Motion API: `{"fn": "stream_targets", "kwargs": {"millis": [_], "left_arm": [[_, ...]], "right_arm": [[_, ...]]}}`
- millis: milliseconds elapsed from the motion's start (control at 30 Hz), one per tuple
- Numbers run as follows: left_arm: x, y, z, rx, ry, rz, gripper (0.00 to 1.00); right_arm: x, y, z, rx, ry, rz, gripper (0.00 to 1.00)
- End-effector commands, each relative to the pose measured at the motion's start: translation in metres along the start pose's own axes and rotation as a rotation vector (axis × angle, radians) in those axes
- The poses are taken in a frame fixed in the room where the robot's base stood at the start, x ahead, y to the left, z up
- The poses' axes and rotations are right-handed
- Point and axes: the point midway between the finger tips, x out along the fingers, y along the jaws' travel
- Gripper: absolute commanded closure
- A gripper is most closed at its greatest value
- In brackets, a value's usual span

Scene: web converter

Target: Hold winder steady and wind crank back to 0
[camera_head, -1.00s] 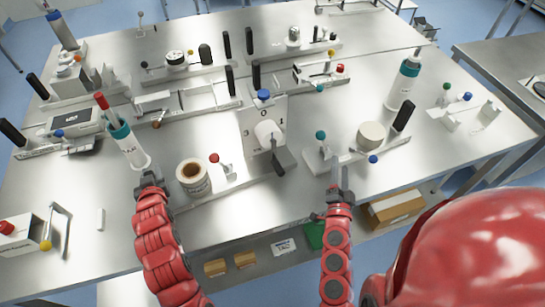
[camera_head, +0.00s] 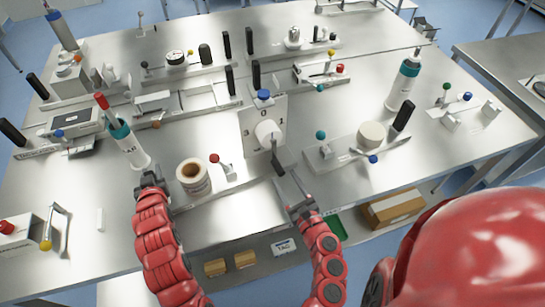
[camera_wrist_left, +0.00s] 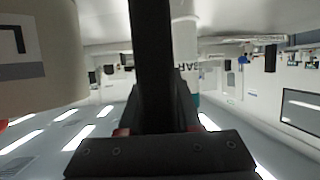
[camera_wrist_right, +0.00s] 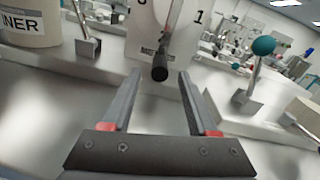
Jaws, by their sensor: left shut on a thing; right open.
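The winder (camera_head: 250,125) is an upright pale panel with number marks, a 0 near its top, and a blue knob above. Its crank hangs down from the white hub (camera_head: 267,131). The crank's black handle (camera_head: 278,160) also shows end-on in the right wrist view (camera_wrist_right: 160,72). My right gripper (camera_head: 293,190) is open and empty, just in front of and below the handle, apart from it. My left gripper (camera_head: 152,181) is shut on a dark upright bar (camera_wrist_left: 151,60), left of the roll. The bar's foot is hidden by the fingers.
A labelled roll (camera_head: 193,176) and a red-knobbed lever (camera_head: 214,158) stand between my left gripper and the crank. A white bottle with a teal collar (camera_head: 130,146) is behind my left gripper. A teal-knobbed lever (camera_wrist_right: 264,46) stands right of the crank. The table front by my right gripper is clear.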

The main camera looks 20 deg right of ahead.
Motion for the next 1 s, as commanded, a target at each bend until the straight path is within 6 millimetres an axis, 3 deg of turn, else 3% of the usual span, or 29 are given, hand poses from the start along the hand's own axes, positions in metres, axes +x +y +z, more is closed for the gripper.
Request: {"fn": "stream_targets", "kwargs": {"millis": [33, 433, 633, 900, 1000], "left_arm": [[0.002, 0.003, 0.019, 0.004, -0.041, 0.006, 1.0], [0.002, 0.003, 0.019, 0.004, -0.041, 0.006, 1.0], [0.002, 0.003, 0.018, 0.004, -0.04, 0.006, 1.0], [0.002, 0.003, 0.018, 0.003, -0.04, 0.006, 1.0], [0.002, 0.003, 0.018, 0.003, -0.04, 0.006, 1.0]], "right_arm": [[0.011, 0.002, 0.0, -0.002, -0.004, 0.007, 0.41], [0.084, 0.001, -0.001, -0.006, -0.002, 0.004, 0.41], [0.097, 0.001, -0.001, -0.006, -0.001, 0.001, 0.41], [0.098, 0.0, -0.001, -0.006, 0.0, 0.001, 0.41], [0.098, 0.0, -0.001, -0.006, 0.0, 0.0, 0.55]]}}
